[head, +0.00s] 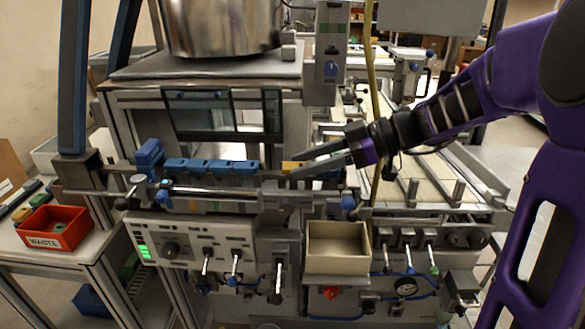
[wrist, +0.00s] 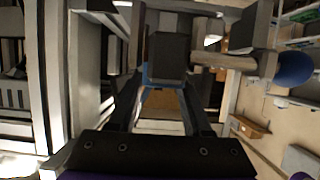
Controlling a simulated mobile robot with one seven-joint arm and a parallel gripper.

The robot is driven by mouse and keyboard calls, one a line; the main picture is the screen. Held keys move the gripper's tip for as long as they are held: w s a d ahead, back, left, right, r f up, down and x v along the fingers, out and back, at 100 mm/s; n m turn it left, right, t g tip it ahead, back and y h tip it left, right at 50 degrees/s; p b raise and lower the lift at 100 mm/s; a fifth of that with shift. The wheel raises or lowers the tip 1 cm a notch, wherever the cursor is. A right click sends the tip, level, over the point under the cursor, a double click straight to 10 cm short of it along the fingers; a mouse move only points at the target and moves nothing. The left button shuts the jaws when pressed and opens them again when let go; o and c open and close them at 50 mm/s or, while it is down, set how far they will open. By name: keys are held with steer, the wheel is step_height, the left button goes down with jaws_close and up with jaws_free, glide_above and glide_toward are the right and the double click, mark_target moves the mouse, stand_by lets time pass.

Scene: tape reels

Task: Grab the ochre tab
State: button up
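The ochre tab (head: 293,166) is a small yellow-brown piece at the right end of a row of blue blocks (head: 210,166) on the machine's rail. My gripper (head: 289,168) reaches in from the right in the head view, its fingertips at the tab and partly covering it. The two fingers are apart, with a gap between them. In the wrist view my gripper (wrist: 165,85) also shows its fingers spread, with a dark block beyond the tips. I cannot make out the ochre tab there, nor tell whether the fingers touch it.
A beige open bin (head: 338,262) sits below the rail on the machine front. A red bin marked WASTE (head: 54,241) stands on a side table at the left. A large metal pot (head: 222,28) stands above. A thin yellowish upright (head: 371,90) passes near my wrist.

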jaws_close()
